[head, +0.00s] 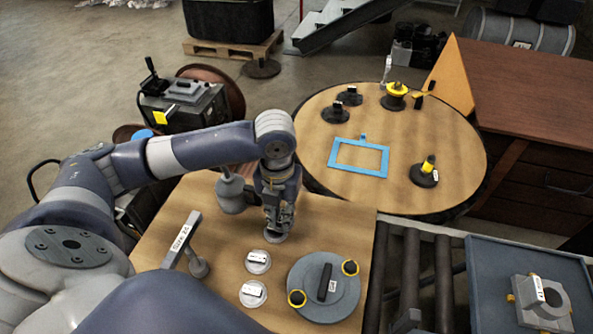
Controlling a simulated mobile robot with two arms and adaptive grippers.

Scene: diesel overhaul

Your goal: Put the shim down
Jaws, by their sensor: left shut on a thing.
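My left gripper (275,226) points down over the wooden bench top (222,268), shut on a shim (273,238). Only the pale rim of that shim shows below the fingers. It is at or just above the wood; I cannot tell if it touches. Two similar pale round shims, one nearer the gripper (258,262) and one closer to me (253,293), lie on the bench with white labels on top. My right gripper is not in the picture.
A grey round plate (340,300) with a black handle and yellow knobs sits right of the shims. A labelled bar on a stand (181,240) is at left. Beyond is a round table (450,150) with a blue frame (360,171). Rollers (443,280) run at right.

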